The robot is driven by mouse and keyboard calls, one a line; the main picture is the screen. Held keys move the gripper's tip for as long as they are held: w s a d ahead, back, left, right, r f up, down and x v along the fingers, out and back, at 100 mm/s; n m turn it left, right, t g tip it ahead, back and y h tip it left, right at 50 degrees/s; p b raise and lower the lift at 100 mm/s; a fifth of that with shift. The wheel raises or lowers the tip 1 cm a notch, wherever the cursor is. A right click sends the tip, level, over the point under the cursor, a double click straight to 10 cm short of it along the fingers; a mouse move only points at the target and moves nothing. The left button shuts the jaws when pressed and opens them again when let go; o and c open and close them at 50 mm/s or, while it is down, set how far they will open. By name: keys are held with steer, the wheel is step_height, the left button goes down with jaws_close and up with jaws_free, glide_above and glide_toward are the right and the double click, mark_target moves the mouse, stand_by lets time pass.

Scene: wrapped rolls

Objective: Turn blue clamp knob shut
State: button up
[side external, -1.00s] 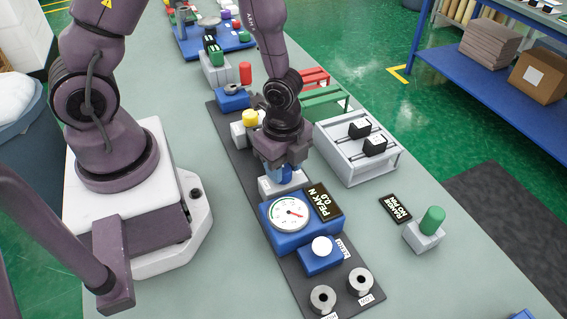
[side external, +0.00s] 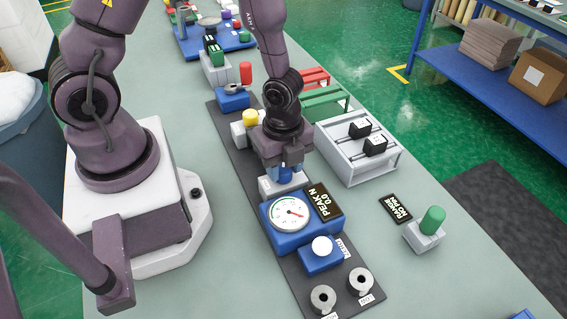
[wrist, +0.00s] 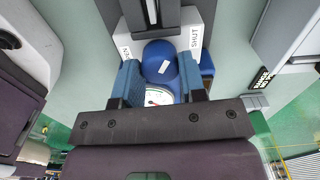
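The blue clamp knob (wrist: 160,60) is round with a small white mark. It sits on a pale block (wrist: 192,22) with a "SHUT" label at the right and a partly hidden label at the left. My gripper (wrist: 161,76) has its blue finger pads on either side of the knob, and both appear to touch it. In the side view my gripper (side external: 284,166) points down over the block, and only a little of the blue knob (side external: 286,175) shows below the fingers.
A blue gauge unit (side external: 290,241) with a round dial (side external: 290,212) and a "PEAK N 0.0" display (side external: 319,201) stands just in front of the block. A yellow knob (side external: 250,117) is close behind my gripper. A grey rack (side external: 350,172) stands to the right.

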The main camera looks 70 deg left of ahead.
steer(key=o, duration=0.4)
steer(key=shift+r, duration=0.1)
step_height(320, 180, up, 13)
stand_by(0.4)
step_height(320, 180, up, 10)
steer(key=f+n+t+y, duration=0.1)
steer(key=n+t, duration=0.1)
steer(key=n, duration=1.5)
glide_above(283, 168)
steer(key=s+a, duration=0.5)
steer(key=a, duration=0.1)
step_height(283, 168, up, 6)
steer(key=s+d+t+h, duration=0.1)
steer(key=t, duration=0.2)
steer(key=shift+s+d+t, duration=0.3)
steer(key=shift+s+d, duration=0.05)
steer(key=shift+s, duration=0.05)
